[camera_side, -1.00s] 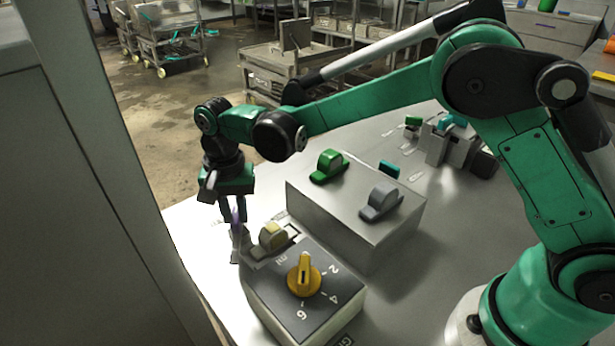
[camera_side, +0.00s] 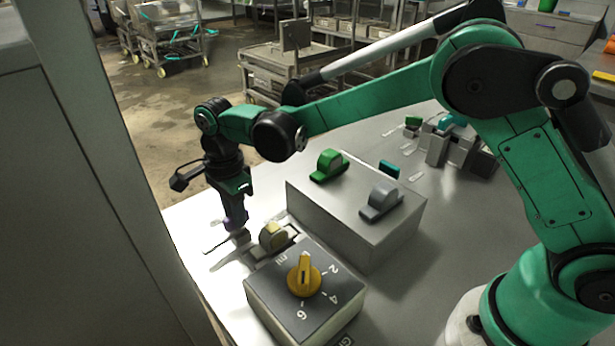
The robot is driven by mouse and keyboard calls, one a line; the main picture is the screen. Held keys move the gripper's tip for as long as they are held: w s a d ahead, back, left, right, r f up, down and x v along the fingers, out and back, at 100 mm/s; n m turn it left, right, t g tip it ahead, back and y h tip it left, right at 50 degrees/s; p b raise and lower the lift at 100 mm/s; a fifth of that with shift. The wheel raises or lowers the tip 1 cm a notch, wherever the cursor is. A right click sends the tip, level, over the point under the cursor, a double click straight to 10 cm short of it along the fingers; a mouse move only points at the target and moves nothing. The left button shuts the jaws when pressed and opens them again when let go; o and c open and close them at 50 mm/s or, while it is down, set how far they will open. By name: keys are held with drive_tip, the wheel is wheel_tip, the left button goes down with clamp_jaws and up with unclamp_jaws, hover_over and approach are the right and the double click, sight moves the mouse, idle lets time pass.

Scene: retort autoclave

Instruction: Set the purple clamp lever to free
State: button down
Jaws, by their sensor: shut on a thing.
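My gripper (camera_side: 236,222) points down at the left edge of the table, just left of the cream lever. Its dark fingers are closed around a purple clamp lever (camera_side: 229,221), of which only a small purple patch shows between them. The rest of the lever and its position marks are hidden by the fingers. A small grey base piece (camera_side: 241,237) shows just below the fingertips.
A cream lever (camera_side: 273,236) stands close to the right of my gripper. A dark box with a yellow dial (camera_side: 304,276) is in front. A grey box (camera_side: 355,236) carries a green lever (camera_side: 328,165) and a grey lever (camera_side: 380,203). A tall grey panel (camera_side: 75,220) fills the left.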

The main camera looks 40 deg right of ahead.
drive_tip(key=shift+d+m, duration=0.1)
drive_tip(key=shift+m, duration=0.5)
drive_tip(key=c, duration=0.7)
unclamp_jaws()
drive_tip(key=shift+c, duration=0.2)
drive_tip(key=shift+r, duration=2.8)
